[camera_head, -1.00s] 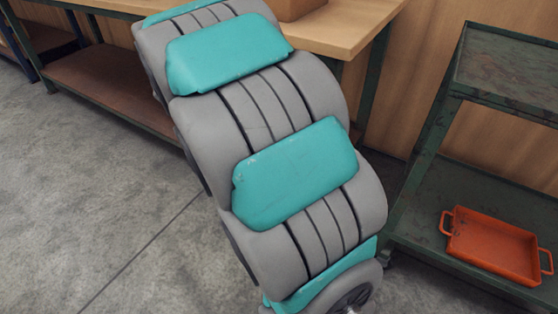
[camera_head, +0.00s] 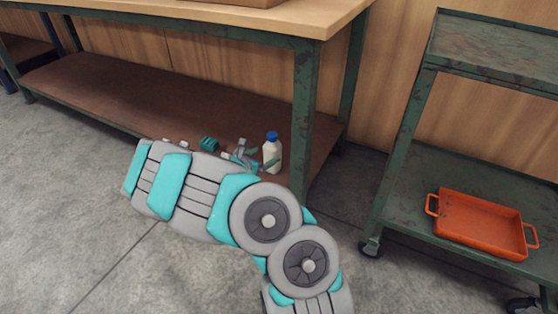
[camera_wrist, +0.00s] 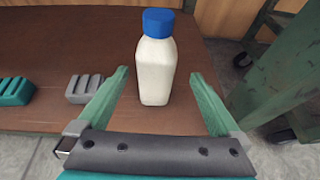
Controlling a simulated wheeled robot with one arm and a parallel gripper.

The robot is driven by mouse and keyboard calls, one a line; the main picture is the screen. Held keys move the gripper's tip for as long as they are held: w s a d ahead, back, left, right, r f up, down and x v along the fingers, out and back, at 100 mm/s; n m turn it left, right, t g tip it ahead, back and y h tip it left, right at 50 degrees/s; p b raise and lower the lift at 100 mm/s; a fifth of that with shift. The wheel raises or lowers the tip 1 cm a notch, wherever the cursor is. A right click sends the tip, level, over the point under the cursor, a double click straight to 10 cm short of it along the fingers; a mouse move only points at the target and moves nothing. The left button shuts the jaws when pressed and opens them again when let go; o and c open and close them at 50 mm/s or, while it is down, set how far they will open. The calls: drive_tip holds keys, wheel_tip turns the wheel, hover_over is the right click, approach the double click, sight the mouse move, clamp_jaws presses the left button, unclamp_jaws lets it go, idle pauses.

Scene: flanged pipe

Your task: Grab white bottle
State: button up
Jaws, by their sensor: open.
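The white bottle (camera_head: 272,155) with a blue cap stands upright on the brown lower shelf of the workbench, near its right front leg. In the wrist view the bottle (camera_wrist: 156,70) stands just beyond and between the green fingertips. My gripper (camera_wrist: 158,82) is open, with one finger on each side of the bottle's line and no clear contact. In the head view my gripper (camera_head: 256,161) is at the shelf's front edge, left of the bottle and partly hidden by my arm.
A teal block (camera_wrist: 14,91) and a grey block (camera_wrist: 84,88) lie on the shelf (camera_head: 130,85) left of the bottle. The green bench leg (camera_head: 303,120) stands close on the right. A green cart (camera_head: 470,170) holding an orange tray (camera_head: 482,225) is farther right.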

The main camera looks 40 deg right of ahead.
drive_tip(key=shift+f, duration=0.65)
drive_tip(key=shift+d+f, duration=0.15)
drive_tip(key=shift+f, duration=0.1)
drive_tip(key=shift+w+b+x, duration=0.15)
drive_tip(key=shift+b+x, duration=0.1)
drive_tip(key=shift+x, duration=1.55)
drive_tip(key=shift+w+b+x, duration=0.15)
drive_tip(key=shift+b+x, duration=0.05)
drive_tip(key=shift+x, duration=1.55)
drive_tip(key=shift+f, duration=0.1)
clamp_jaws()
